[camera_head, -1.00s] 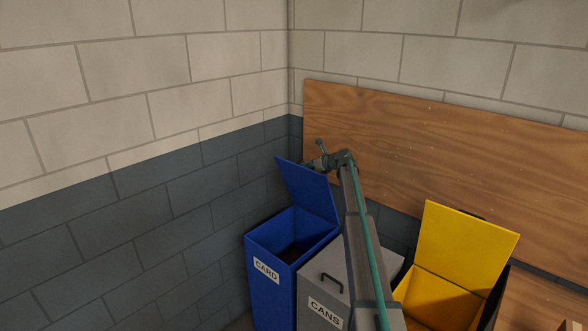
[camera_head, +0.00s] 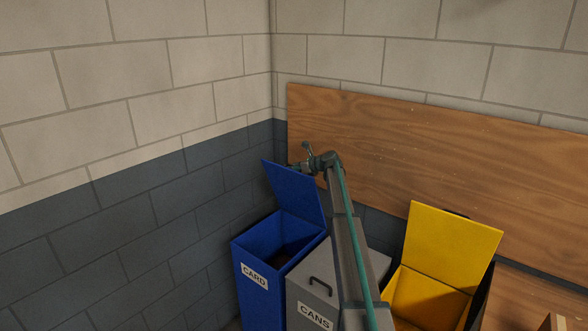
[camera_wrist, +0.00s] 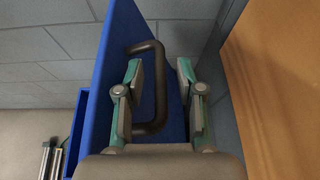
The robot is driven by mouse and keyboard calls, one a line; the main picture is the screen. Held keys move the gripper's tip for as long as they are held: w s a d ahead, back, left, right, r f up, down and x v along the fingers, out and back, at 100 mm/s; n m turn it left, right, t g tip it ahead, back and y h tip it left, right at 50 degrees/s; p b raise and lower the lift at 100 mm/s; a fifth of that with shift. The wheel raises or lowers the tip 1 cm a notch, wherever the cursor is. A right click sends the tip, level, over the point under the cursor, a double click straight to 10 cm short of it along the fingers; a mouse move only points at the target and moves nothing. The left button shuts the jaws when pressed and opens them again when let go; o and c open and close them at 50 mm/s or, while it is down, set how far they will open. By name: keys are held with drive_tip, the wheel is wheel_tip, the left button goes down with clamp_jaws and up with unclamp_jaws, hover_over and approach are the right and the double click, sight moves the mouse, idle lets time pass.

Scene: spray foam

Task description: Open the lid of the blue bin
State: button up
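The blue bin (camera_head: 258,282), labelled CARD, stands against the left wall in the head view. Its lid (camera_head: 293,192) is raised steeply and the bin's mouth is uncovered. My gripper (camera_head: 303,165) is at the back side of the raised lid, near its upper edge, partly hidden by the lid. In the wrist view the blue lid (camera_wrist: 115,60) stands in front of my gripper (camera_wrist: 160,88). A dark handle (camera_wrist: 158,85) on the lid lies between the two fingers. The fingers are spread, with a gap visible between the handle and the right finger.
A grey bin (camera_head: 313,300) labelled CANS, with its lid down, stands right beside the blue bin. A yellow bin (camera_head: 425,290) with its lid (camera_head: 450,240) up is further right. A wooden board (camera_head: 430,155) lines the back wall. My arm passes over the grey bin.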

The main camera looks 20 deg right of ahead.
drive_tip(key=shift+s, duration=0.1)
drive_tip(key=v, duration=1.2)
drive_tip(key=shift+f, duration=0.1)
